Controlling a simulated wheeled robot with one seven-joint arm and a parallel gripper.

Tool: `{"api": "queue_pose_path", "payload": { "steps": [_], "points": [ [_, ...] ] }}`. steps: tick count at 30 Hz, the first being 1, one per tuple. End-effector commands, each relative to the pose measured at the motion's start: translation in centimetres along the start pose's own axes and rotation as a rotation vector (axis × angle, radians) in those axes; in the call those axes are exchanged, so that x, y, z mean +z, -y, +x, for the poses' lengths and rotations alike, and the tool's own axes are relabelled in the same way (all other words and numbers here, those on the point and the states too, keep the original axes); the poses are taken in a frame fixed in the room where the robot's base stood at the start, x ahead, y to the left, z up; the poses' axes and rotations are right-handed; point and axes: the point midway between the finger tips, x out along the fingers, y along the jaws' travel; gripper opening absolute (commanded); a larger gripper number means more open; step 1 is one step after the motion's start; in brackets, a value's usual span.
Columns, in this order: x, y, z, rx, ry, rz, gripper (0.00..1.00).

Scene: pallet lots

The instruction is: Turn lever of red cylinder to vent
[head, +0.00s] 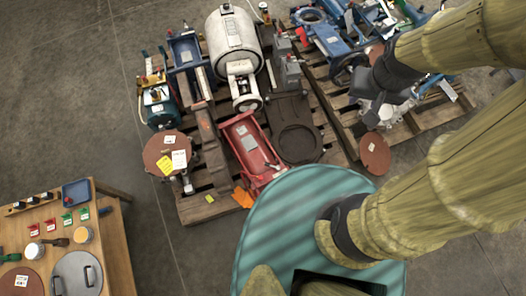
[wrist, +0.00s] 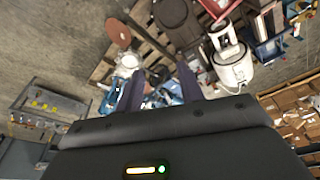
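No clear red cylinder with a lever can be made out. The one large red object is a red metal body (head: 250,143) with a pale label, lying on the left pallet in the head view. A red part also shows at the top edge of the wrist view (wrist: 214,7). I cannot tell whether it has a lever. My gripper (wrist: 161,80) is open in the wrist view, its two dark fingers apart with nothing held between them. In the head view my gripper (head: 362,78) is over the right pallet, to the right of the red body and apart from it.
A white tank (head: 232,38) stands behind the red body. A round brown lid (head: 167,152) with tags lies to its left. Blue machinery (head: 325,38) crowds the right pallet (head: 425,118). A wooden table (head: 110,235) stands at lower left. Grey floor between is clear.

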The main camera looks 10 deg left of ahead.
Motion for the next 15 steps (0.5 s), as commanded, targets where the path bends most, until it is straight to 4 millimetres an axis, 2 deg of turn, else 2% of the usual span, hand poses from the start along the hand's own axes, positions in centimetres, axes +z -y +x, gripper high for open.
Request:
{"api": "queue_pose_path", "payload": {
  "steps": [8,11,15],
  "points": [
    [0.0,0.1,0.4,0.000,0.004,-0.008,0.38],
    [-0.1,0.7,1.8,-0.001,0.020,-0.044,0.38],
    [-0.4,2.5,5.7,-0.003,0.070,-0.155,0.38]
  ]
}}
